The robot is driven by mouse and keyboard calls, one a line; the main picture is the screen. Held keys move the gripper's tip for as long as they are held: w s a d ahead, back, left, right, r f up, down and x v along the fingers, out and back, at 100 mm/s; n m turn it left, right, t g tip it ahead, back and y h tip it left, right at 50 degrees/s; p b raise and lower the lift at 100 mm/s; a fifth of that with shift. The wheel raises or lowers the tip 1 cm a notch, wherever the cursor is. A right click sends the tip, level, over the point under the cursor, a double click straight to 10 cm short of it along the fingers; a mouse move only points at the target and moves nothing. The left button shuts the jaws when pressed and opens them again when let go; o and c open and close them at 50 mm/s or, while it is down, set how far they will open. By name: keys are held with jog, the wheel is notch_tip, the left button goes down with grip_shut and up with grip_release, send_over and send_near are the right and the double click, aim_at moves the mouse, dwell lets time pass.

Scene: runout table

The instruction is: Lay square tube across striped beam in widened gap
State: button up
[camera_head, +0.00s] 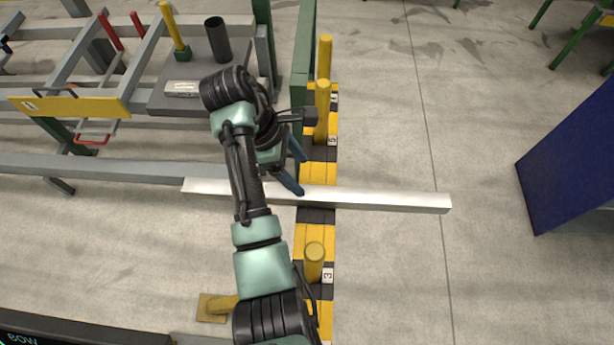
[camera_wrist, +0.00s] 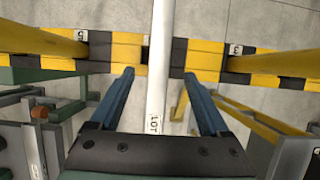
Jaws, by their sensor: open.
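The square tube (camera_head: 385,200) is long and pale. It lies across the yellow-and-black striped beam (camera_head: 317,217), between the posts marked 5 (camera_head: 322,110) and 3 (camera_head: 314,262). Its right part sticks out past the beam over the floor. In the wrist view the tube (camera_wrist: 157,80) runs nearly straight across the beam (camera_wrist: 112,52), with a label at its near end. My gripper (camera_head: 300,175) is open above the tube. In the wrist view its blue fingers (camera_wrist: 160,76) stand on either side of the tube, with clear space to both. My arm hides part of the tube's left half.
Another yellow post (camera_head: 325,57) stands farther along the beam. Grey rails (camera_head: 100,170) and a rack with a dark tray (camera_head: 185,98) are at left. A blue panel (camera_head: 570,165) is at right; floor between is clear.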

jog(key=shift+a+r, duration=0.2)
jog(key=shift+r, duration=0.45)
jog(key=w+r+m+t+y, duration=0.3)
jog(key=w+r+m+t, duration=0.6)
jog(key=r, duration=0.9)
notch_tip(320, 180, up, 16)
jog(key=w+d+m+t+y, duration=0.1)
jog(key=w+m+t, duration=0.15)
jog(key=t, duration=0.45)
jog(key=s+d+r+m+t, duration=0.1)
jog(key=s+r+m+t, duration=0.2)
jog(key=s+r, duration=0.6)
jog(key=s+d+r+m+t, duration=0.2)
jog(key=s+r+t, duration=0.6)
jog(key=r, duration=0.7)
jog(key=shift+s+d+r+m, duration=0.35)
jog(key=shift+s+m, duration=0.4)
jog(key=shift+s, duration=0.15)
